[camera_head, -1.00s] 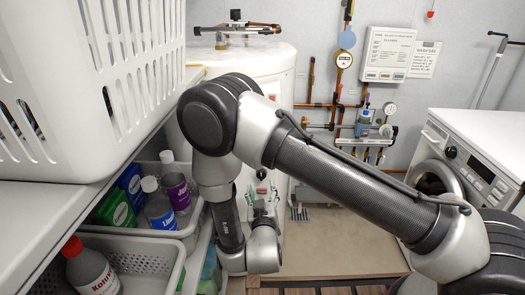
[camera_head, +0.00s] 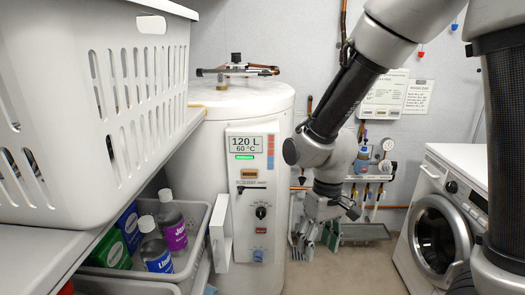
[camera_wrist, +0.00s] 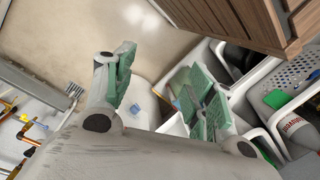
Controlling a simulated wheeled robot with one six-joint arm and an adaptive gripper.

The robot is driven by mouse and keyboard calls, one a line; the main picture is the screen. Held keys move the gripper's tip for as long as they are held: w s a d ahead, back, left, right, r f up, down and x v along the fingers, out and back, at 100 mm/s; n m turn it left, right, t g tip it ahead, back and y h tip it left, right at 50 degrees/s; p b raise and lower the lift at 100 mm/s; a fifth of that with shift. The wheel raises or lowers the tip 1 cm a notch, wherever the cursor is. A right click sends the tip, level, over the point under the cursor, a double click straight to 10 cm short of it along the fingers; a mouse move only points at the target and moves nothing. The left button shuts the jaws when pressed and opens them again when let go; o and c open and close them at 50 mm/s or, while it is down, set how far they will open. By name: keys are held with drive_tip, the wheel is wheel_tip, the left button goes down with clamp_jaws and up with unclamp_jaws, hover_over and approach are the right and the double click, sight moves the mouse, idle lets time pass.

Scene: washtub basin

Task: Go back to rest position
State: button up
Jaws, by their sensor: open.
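My gripper (camera_head: 316,236) hangs low in front of the white water heater's right side in the head view, pointing downward. Its two fingers with green pads are spread wide in the wrist view (camera_wrist: 162,70), and nothing is held between them. My arm comes in from the upper right, bent at the elbow and raised. The gripper is apart from the shelf bins at the left.
The water heater (camera_head: 215,150) stands at the centre. A white laundry basket (camera_head: 110,95) sits on the counter at the left, above a bin (camera_head: 205,235) with several bottles. A washing machine (camera_head: 445,225) stands at the right. The floor between is clear.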

drive_tip(key=s+d+r+m+t, duration=0.2)
drive_tip(key=s+d+r+t, duration=0.1)
drive_tip(key=d+r, duration=0.7)
drive_tip(key=s+d+r+m+t, duration=0.3)
drive_tip(key=s+d+r, duration=0.1)
drive_tip(key=d+r, duration=0.6)
drive_tip(key=d, duration=0.3)
drive_tip(key=shift+s+r+h, duration=0.35)
drive_tip(key=shift+r+h, duration=0.05)
